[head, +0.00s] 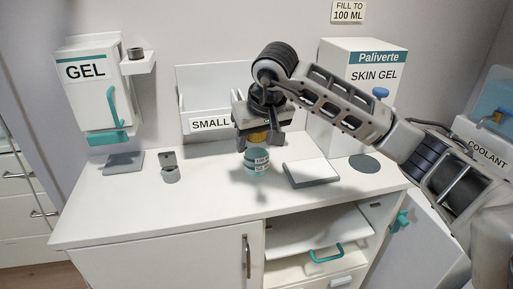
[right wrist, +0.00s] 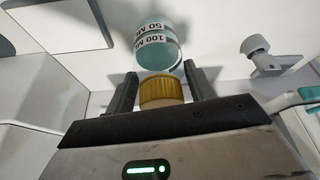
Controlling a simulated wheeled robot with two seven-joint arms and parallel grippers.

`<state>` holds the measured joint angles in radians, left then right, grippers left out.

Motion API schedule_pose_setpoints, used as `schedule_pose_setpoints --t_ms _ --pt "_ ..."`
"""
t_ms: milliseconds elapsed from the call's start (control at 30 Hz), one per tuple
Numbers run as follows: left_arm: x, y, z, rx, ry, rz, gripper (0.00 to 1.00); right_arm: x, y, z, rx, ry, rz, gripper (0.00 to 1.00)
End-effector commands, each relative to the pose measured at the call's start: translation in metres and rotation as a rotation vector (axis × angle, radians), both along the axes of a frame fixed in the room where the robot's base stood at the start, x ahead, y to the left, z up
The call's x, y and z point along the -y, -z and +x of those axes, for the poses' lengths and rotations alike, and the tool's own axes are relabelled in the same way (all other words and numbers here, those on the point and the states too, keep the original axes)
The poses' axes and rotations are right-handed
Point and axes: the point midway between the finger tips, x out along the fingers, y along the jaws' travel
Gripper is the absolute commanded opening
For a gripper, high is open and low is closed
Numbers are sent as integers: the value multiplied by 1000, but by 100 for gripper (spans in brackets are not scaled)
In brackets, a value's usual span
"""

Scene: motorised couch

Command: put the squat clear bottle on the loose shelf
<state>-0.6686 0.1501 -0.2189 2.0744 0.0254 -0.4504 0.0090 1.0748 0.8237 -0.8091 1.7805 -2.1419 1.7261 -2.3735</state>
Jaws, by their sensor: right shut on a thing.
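The squat clear bottle (head: 257,162) has teal liquid, a printed label and a gold cap. My right gripper (head: 261,142) is shut on its cap and points down over the countertop, with the bottle upright below. In the right wrist view the gold cap (right wrist: 161,90) sits between the two fingers, with the labelled bottle body (right wrist: 159,46) beyond it. I cannot tell whether the base touches the counter. A white shelf board (head: 310,232), likely the loose shelf, lies in the open cabinet bay below the counter at right. My left gripper is out of view.
A white-topped grey pad (head: 311,172) lies right of the bottle. The SMALL bin (head: 205,90) and SKIN GEL dispenser (head: 335,110) stand behind. A drawer with a teal handle (head: 326,254) is under the shelf. The counter's front left is clear.

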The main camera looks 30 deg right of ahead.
Motion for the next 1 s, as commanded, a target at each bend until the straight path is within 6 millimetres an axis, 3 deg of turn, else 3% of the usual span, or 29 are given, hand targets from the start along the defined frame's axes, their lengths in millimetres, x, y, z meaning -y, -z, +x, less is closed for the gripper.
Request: schedule_pose_setpoints --t_ms 200,600,633,700,1000 --pt "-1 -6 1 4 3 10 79 0 26 -2 -2 0 1 30" --pt "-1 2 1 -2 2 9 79 0 32 -1 1 0 1 30" --pt "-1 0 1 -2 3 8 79 -1 31 -1 0 0 1 62" --pt "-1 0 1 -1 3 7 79 -1 30 -2 0 0 1 76" --pt "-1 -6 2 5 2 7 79 -1 28 -2 -1 0 1 76"
